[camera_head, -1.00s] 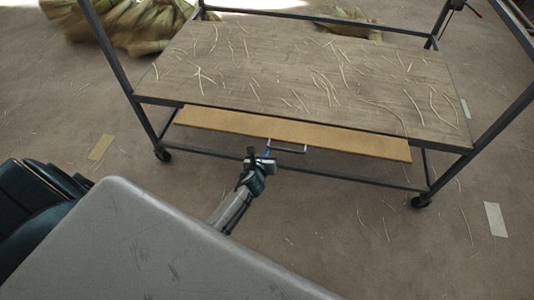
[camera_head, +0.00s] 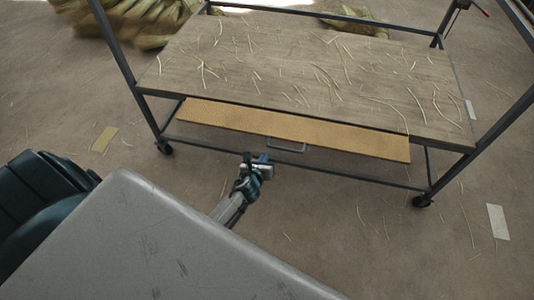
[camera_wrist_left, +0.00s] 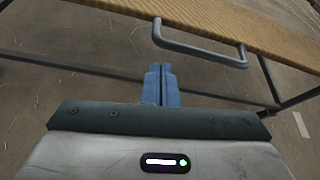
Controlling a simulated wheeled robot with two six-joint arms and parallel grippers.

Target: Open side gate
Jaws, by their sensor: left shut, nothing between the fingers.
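The side gate is a long yellow-brown panel (camera_head: 330,141) along the near side of a wheeled cart, below its wooden top. A grey bar handle (camera_head: 288,149) is fixed to it; the panel (camera_wrist_left: 215,20) and the handle (camera_wrist_left: 205,54) also show in the left wrist view. My left gripper (camera_head: 262,158) is just left of and nearer than the handle, apart from it. In the left wrist view its blue fingers (camera_wrist_left: 161,84) are closed together and empty, below the handle. My right gripper is in neither view.
The cart's wooden top (camera_head: 300,75) is strewn with straw. Dark metal posts and a low rail (camera_head: 350,179) frame the cart, which stands on casters (camera_head: 422,201). A straw bundle (camera_head: 140,25) lies at the back left.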

